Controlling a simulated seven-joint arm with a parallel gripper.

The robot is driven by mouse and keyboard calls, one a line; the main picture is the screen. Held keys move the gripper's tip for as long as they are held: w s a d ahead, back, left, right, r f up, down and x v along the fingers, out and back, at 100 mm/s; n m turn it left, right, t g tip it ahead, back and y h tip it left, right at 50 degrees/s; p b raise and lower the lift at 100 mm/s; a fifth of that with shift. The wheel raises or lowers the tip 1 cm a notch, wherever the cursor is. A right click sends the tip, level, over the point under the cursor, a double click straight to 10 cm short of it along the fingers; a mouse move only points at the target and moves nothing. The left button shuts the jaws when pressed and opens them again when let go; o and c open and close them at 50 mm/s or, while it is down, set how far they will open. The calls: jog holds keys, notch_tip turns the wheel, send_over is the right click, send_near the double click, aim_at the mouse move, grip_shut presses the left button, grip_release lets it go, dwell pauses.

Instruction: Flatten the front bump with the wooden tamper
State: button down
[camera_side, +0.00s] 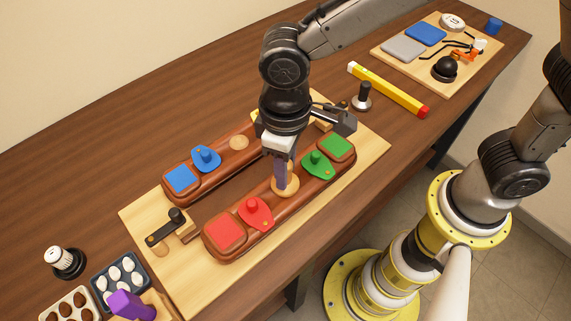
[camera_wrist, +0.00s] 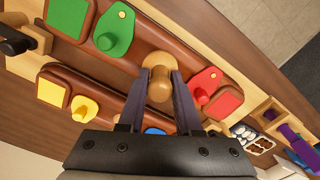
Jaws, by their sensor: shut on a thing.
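The wooden tamper (camera_side: 286,187) is a light-wood piece with a round foot, between the red and green pieces of the front brown bar (camera_side: 272,205). My gripper (camera_side: 281,178) points down and is shut on the tamper. In the wrist view, the tamper's rounded knob (camera_wrist: 159,88) sits between the two dark fingers of my gripper (camera_wrist: 159,82). The tamper looks about upright over the bar. Its foot hides the front bump, and I cannot tell whether it presses on it. A round tan bump (camera_side: 239,142) shows on the rear bar (camera_side: 222,152).
A black-handled clamp (camera_side: 166,226) is at the board's left. A black-knobbed tool (camera_side: 362,97) and yellow bar (camera_side: 388,90) lie behind right.

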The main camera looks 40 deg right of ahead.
dwell(0.3)
jog(key=shift+r, duration=2.55)
